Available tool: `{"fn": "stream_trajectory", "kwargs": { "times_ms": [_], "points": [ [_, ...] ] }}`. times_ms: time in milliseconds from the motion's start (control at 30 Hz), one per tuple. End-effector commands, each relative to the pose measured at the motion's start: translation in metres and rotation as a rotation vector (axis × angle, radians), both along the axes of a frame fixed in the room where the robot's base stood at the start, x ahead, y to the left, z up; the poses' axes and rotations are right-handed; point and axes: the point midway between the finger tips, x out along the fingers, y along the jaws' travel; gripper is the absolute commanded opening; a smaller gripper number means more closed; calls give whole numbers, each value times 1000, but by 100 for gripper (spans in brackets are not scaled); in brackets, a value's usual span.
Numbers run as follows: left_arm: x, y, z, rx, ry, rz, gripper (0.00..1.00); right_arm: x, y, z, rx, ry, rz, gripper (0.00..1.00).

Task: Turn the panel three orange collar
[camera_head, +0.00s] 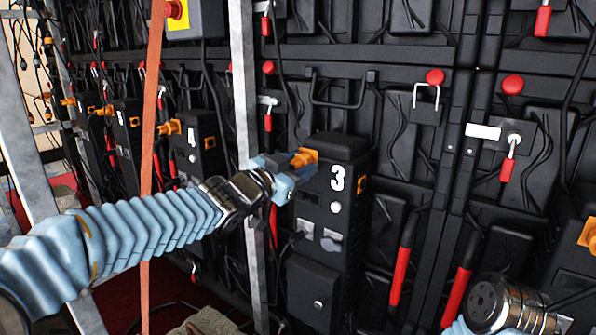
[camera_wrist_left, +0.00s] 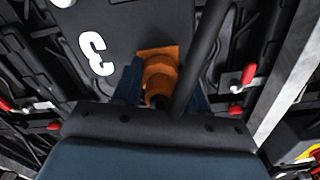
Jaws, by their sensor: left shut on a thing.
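Panel three is a black box (camera_head: 320,270) with a white "3", standing upright in the middle of the head view. Its orange collar (camera_head: 305,155) sticks out from the left side near the top. My left gripper (camera_head: 296,166) reaches in from the left and is shut around the collar, which it partly hides. In the left wrist view the orange collar (camera_wrist_left: 160,72) sits between the two blue fingers (camera_wrist_left: 160,88), with the "3" beside it. My right arm shows at the lower right of the head view, but its gripper does not.
Panel four (camera_head: 188,145) and panel five (camera_head: 125,125) stand further left with similar orange parts. A grey metal post (camera_head: 243,80) and an orange strap (camera_head: 152,90) stand near my left arm. Red-handled levers (camera_head: 401,265) and cables hang right of panel three.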

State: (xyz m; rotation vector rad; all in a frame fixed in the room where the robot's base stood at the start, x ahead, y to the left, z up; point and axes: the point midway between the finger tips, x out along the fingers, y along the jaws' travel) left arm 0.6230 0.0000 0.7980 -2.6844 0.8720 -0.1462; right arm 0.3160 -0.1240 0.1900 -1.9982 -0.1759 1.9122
Motion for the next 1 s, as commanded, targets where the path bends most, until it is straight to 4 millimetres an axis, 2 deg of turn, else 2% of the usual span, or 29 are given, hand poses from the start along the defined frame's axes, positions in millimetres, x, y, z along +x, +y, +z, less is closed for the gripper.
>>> {"fn": "stream_trajectory", "kwargs": {
  "times_ms": [500, 1000],
  "points": [
    [1, 1, -1, 301, -218, 1, 12, 0, 1, -17, 3, 2, 2, 0],
    [1, 1, 0, 381, -277, 0, 12, 0, 1, -20, 3, 0, 1, 0]
  ]
}}
